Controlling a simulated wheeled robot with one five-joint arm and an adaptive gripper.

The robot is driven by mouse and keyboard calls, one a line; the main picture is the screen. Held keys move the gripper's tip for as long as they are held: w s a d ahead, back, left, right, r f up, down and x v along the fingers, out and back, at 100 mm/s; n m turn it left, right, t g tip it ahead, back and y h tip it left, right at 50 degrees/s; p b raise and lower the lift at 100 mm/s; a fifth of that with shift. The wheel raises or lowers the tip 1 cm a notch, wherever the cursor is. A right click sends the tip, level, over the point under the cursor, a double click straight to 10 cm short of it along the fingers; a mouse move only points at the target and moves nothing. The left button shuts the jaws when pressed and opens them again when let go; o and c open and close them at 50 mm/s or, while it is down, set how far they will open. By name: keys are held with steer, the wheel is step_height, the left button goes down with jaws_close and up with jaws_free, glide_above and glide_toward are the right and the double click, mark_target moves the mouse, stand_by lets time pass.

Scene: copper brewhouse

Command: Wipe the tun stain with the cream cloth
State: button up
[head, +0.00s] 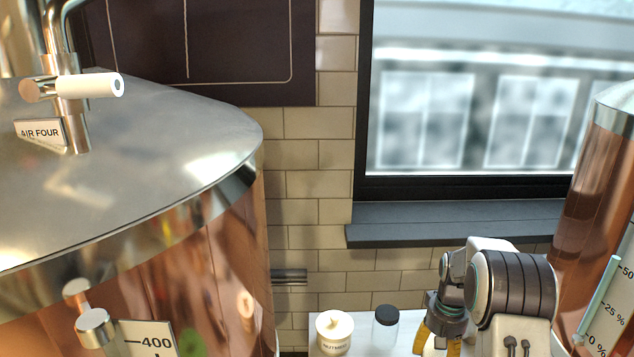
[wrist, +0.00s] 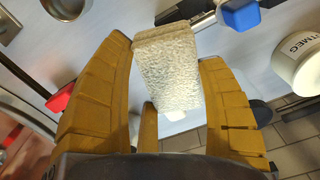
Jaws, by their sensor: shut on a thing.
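The cream cloth (wrist: 166,72) is a thick, rough-textured pad in the wrist view. It sits between the yellow fingers of my gripper (wrist: 165,52), which is shut on it. In the head view my gripper (head: 436,338) is at the bottom edge, right of centre, pointing down and partly cut off; the cloth cannot be made out there. A large copper tun (head: 225,275) with a steel lid (head: 150,165) fills the left of the head view. A second copper vessel (head: 590,180) stands at the right edge. I cannot make out a stain on either.
In the head view, a white nutmeg jar (head: 334,335) and a dark-lidded jar (head: 385,328) stand on a pale worktop left of my gripper. The wrist view shows a blue block (wrist: 240,14), a red item (wrist: 60,97) and a metal cup (wrist: 65,8). A dark window sill (head: 450,222) juts out behind.

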steer(key=w+a+r+n, duration=0.1)
steer(key=w+a+n, duration=0.1)
steer(key=a, duration=1.2)
steer(key=shift+w+a+r+n+p, duration=0.2)
steer(key=shift+a+n+p, duration=0.15)
steer(key=shift+n, duration=0.45)
steer(key=shift+d, duration=0.1)
steer(key=shift+r, duration=0.1)
